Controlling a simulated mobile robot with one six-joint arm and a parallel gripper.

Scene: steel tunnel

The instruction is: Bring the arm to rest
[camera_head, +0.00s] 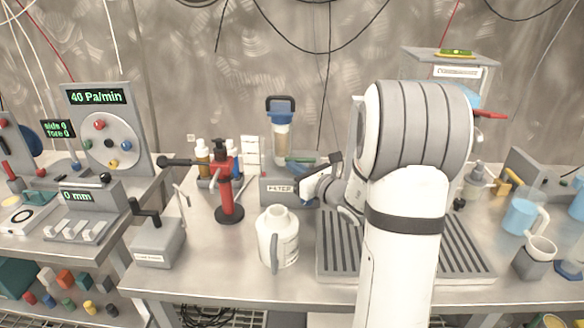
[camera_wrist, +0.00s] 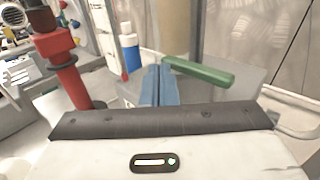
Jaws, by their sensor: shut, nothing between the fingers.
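My arm rises in front of the table in the head view, with its large white and grey joint covering part of the grooved tray and the grey box behind. My gripper (camera_head: 304,175) is shut and empty, above the table beside the filter unit (camera_head: 281,125). In the wrist view the closed blue fingers of my gripper (camera_wrist: 160,75) point toward a green handle (camera_wrist: 200,72) in front of a tan cylinder. I cannot tell whether the fingers touch it.
A red stand (camera_head: 227,190) and a white jug (camera_head: 278,238) stand left of my arm. A grooved tray (camera_head: 340,275) lies beneath it. A grey crank box (camera_head: 157,245) is at the table's left edge.

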